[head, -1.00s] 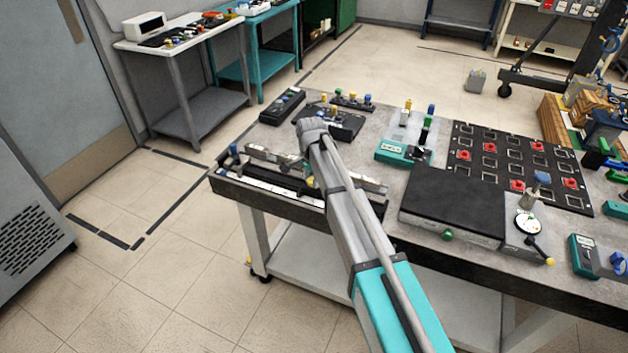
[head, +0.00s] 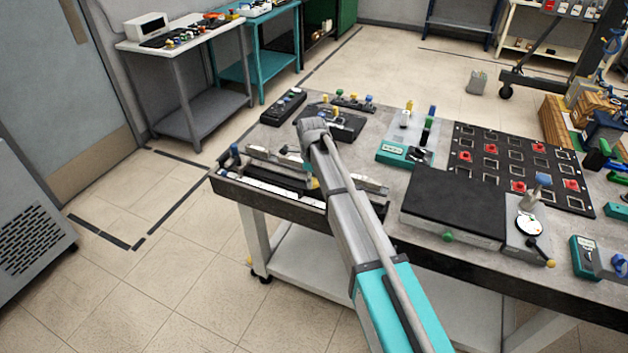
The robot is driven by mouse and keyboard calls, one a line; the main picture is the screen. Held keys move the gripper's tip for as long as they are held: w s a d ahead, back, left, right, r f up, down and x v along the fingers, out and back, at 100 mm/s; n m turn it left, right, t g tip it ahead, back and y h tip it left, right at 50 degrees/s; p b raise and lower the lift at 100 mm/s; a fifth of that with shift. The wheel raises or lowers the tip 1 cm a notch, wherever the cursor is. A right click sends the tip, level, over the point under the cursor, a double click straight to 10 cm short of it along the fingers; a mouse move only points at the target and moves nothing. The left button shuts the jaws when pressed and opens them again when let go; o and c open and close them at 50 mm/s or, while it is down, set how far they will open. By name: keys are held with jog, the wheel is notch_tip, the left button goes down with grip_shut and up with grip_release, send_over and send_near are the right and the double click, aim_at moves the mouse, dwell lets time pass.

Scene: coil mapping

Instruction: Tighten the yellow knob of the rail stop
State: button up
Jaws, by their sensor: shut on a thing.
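The long rail fixture (head: 262,187) lies along the left front edge of the bench, with a pale strip along its front. My arm reaches over it from the lower right, and its grey wrist is above the rail. My gripper (head: 309,180) points down at the rail's middle, mostly hidden behind my arm; only a small bit shows. It is shut, at the spot where a bit of yellow showed earlier. The yellow knob and the rail stop under it are hidden now, so their contact with the fingers cannot be seen.
A blue-topped post (head: 234,151) stands at the rail's left end. Behind my wrist is a dark block with knobs (head: 345,125).

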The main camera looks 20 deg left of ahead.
jog(key=shift+m, duration=1.9)
jog(key=o, duration=1.1)
jog(key=shift+o, duration=0.2)
jog(key=shift+w, duration=0.1)
